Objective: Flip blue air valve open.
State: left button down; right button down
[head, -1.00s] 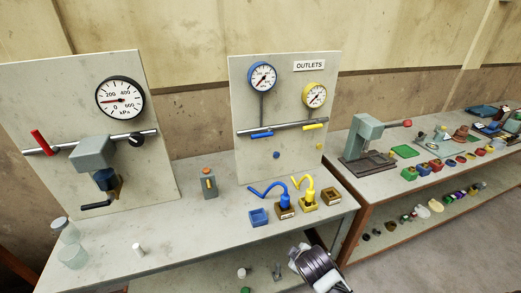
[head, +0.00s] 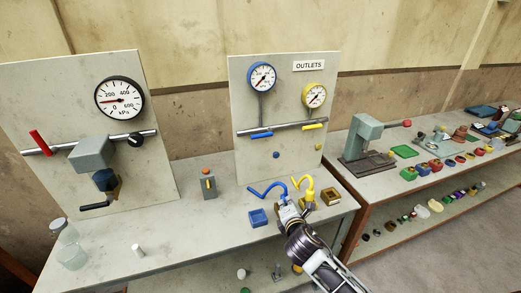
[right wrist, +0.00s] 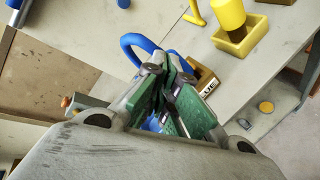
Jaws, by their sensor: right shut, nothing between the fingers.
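The blue air valve's lever (head: 262,135) lies along the horizontal pipe on the outlets board (head: 245,165), below the blue gauge (head: 262,77). My right gripper (head: 287,207) is at the front of the bench, well below the lever and apart from it. The gripper also shows in the right wrist view (right wrist: 172,75), with its green-padded fingers shut and empty. Beyond and beside the fingers is a curved blue hose (right wrist: 132,42), whose lower end and labelled wooden block are partly hidden. My left gripper is not in view.
A yellow hose (head: 303,184) stands just right of my right gripper. A yellow lever (head: 313,126) and yellow gauge (head: 314,95) share the board.

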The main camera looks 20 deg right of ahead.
aim_at(262, 135)
jog(key=w+a+r+n+t+y, duration=0.3)
jog(key=w+r+n+t, duration=0.2)
jog(key=n, duration=1)
jog(key=shift+w+a+r, duration=0.4)
jog(key=shift+w+r, duration=0.55)
jog(key=shift+r, duration=0.75)
jog(key=shift+w, duration=0.2)
jog(key=w+r+p, duration=0.3)
jog(key=w+r, duration=0.1)
jog(key=w, duration=0.6)
jog(key=shift+w+a+r, duration=0.15)
jog(key=shift+w+r, duration=0.05)
jog(key=shift+w, duration=0.1)
